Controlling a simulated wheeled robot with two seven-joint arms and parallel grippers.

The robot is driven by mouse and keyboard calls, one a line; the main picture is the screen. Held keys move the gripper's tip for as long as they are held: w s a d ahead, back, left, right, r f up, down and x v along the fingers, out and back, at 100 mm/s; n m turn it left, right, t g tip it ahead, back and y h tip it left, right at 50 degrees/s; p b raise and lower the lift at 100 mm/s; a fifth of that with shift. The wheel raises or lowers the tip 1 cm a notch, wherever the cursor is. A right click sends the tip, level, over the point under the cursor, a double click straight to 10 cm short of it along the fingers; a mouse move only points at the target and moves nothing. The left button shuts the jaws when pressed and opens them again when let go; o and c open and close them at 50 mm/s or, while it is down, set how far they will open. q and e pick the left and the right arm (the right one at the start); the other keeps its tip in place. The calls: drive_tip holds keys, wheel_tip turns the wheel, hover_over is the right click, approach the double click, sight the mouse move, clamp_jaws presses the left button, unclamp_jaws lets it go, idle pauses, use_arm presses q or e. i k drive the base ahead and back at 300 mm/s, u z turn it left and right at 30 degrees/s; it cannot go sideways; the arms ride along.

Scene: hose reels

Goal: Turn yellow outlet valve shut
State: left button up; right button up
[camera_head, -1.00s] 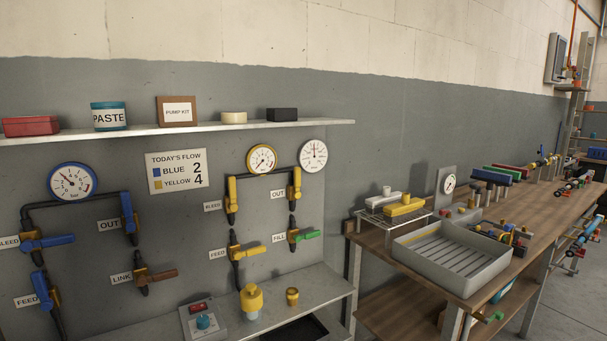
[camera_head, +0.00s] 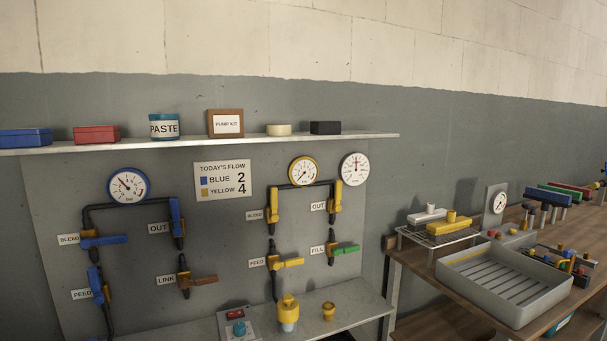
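The yellow outlet valve (camera_head: 338,196) is at the upper right of the yellow pipe loop on the grey panel, beside the label OUT (camera_head: 318,206). Its yellow handle points up, in line with its vertical pipe. The yellow bleed valve (camera_head: 273,203) is to its left, handle also vertical. The yellow feed valve (camera_head: 287,263) has its handle sideways to the right. The green-handled fill valve (camera_head: 344,248) is below the outlet valve, handle sideways. The yellow-rimmed gauge (camera_head: 304,171) hangs above the loop. Neither gripper is in view.
A shelf (camera_head: 200,142) with boxes and a paste jar juts out above the valves. A lower ledge (camera_head: 357,311) holds a yellow-capped bottle (camera_head: 288,312) and a small brass fitting (camera_head: 328,311). A wooden bench (camera_head: 419,262) with a grey tray (camera_head: 490,306) stands at the right.

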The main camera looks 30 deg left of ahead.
sight(336, 207)
drive_tip(key=z, duration=0.6)
drive_tip(key=i, duration=1)
drive_tip(key=u, duration=0.45)
